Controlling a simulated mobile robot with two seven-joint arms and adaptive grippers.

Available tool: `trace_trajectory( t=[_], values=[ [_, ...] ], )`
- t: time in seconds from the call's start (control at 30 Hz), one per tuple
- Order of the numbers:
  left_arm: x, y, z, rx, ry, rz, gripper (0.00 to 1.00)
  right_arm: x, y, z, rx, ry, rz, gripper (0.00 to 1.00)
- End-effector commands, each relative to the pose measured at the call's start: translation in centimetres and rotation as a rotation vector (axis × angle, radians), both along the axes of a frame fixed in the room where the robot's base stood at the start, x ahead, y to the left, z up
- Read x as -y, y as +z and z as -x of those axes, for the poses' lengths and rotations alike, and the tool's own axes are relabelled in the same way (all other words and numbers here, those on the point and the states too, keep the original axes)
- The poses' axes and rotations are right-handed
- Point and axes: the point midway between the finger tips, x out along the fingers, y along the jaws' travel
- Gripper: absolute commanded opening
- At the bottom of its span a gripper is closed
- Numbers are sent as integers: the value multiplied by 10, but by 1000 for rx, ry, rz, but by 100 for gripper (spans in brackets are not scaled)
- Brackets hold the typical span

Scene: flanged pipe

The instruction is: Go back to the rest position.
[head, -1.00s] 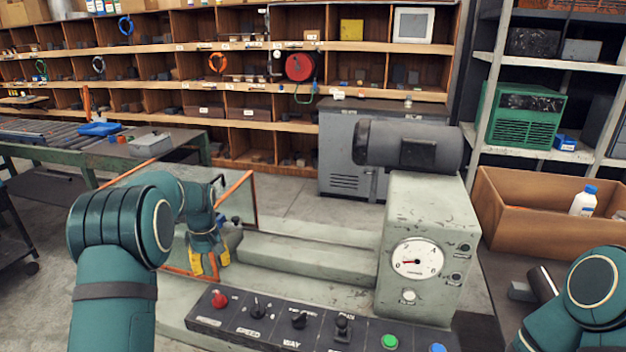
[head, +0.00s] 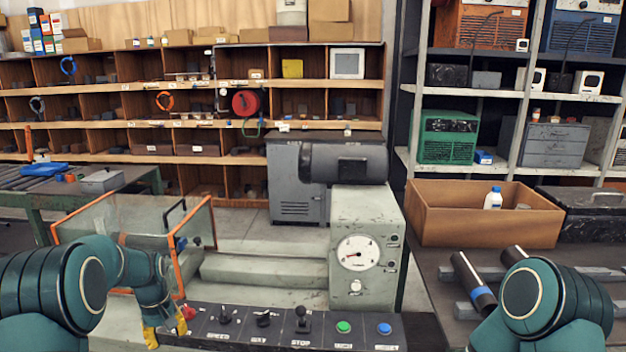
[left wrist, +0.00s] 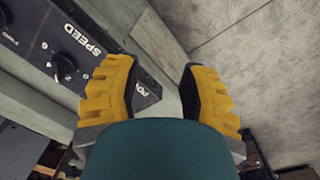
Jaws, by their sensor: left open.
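My left gripper (head: 150,338) points down at the left end of the black control panel (head: 270,327), near the red knob (head: 188,312) in the head view. In the left wrist view its yellow fingers (left wrist: 160,85) are apart with nothing between them. The panel's end and a knob (left wrist: 65,66) marked SPEED show just left of the fingers. My right arm shows at the lower right of the head view, but its gripper is out of the picture.
The grey-green machine with a gauge (head: 358,253) stands behind the panel. An orange-framed clear guard (head: 196,228) stands close behind my left arm. Dark pipes, one with a blue band (head: 474,285), lie beside my right arm.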

Motion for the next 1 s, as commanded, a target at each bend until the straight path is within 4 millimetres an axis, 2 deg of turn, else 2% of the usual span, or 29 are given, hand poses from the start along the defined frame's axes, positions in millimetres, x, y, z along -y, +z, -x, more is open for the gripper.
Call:
trace_trajectory(
  t=[0.03, 0.17, 0.27, 0.4, 0.5, 0.6, 0.73, 0.83, 1.0],
  values=[
    [12, -19, 7, -1, -24, 15, 41, 0, 0, -1, 1, 0, 0, 0],
    [44, -61, 26, 19, -95, 49, 41, 0, -1, -1, 1, 0, 0, 0],
    [77, -96, 50, 38, -158, 83, 41, 0, 0, 0, 1, 0, 0, 0],
    [135, -141, 102, 76, -265, 141, 41, 0, 0, 0, 0, 0, 0, 0],
    [175, -161, 147, 112, -339, 181, 41, 0, 0, 0, 1, 0, 0, 0],
    [208, -169, 190, 145, -404, 216, 41, 0, 0, 0, 1, 0, 0, 0],
    [237, -168, 232, 185, -462, 247, 41, 0, 0, 0, 1, 0, 0, 0],
    [248, -166, 251, 204, -489, 260, 41, 0, 0, 0, 1, 0, 0, 0],
    [252, -164, 259, 213, -498, 264, 41, 0, 0, 0, 1, 0, 0, 0]
  ],
)
